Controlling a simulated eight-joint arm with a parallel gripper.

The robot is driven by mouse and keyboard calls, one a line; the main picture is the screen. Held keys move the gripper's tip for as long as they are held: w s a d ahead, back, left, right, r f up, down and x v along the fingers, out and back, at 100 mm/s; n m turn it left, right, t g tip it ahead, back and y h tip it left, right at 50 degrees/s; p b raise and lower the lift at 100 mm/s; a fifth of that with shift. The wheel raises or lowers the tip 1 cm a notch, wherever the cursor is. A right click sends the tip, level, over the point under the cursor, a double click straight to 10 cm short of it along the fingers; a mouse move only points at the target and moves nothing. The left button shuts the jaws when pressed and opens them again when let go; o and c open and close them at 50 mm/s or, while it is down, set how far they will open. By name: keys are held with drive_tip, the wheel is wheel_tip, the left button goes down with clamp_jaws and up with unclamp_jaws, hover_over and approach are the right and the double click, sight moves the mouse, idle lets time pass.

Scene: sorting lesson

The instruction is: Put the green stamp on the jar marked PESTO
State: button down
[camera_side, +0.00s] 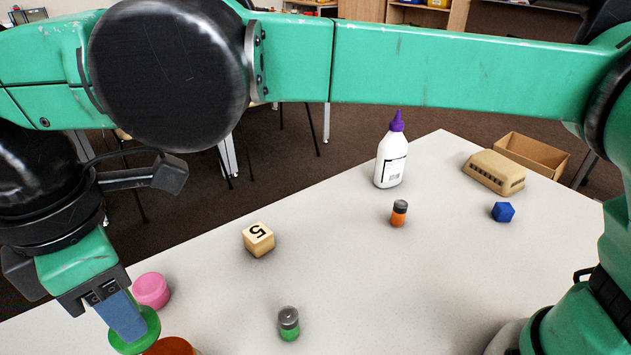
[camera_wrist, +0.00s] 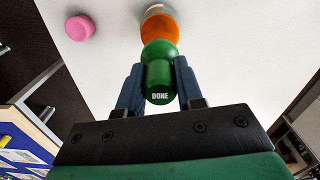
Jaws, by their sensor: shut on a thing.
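My gripper (camera_side: 122,316) is shut on a green stamp (camera_side: 150,325) at the lower left of the side view. In the wrist view the stamp (camera_wrist: 160,72) sits between both blue fingers and bears the word DONE. An orange-topped round thing (camera_side: 170,347), cut off by the side view's bottom edge, is close by the stamp. In the wrist view this orange top (camera_wrist: 158,28) lies just beyond the stamp, with a paler body behind. I cannot tell whether they touch. I can read no PESTO marking in either view.
A pink round thing (camera_side: 151,290) is beside my gripper. A green jar with grey lid (camera_side: 289,323), a wooden 5 block (camera_side: 259,239), an orange jar (camera_side: 399,213), glue bottle (camera_side: 391,160), blue block (camera_side: 503,212), tan block (camera_side: 494,172) and cardboard box (camera_side: 532,156) stand farther right.

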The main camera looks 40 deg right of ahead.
sight(148, 340)
drive_tip(key=shift+f, duration=3.05)
drive_tip(key=c, duration=0.6)
unclamp_jaws()
drive_tip(key=shift+f, duration=0.15)
drive_tip(key=shift+o, duration=0.2)
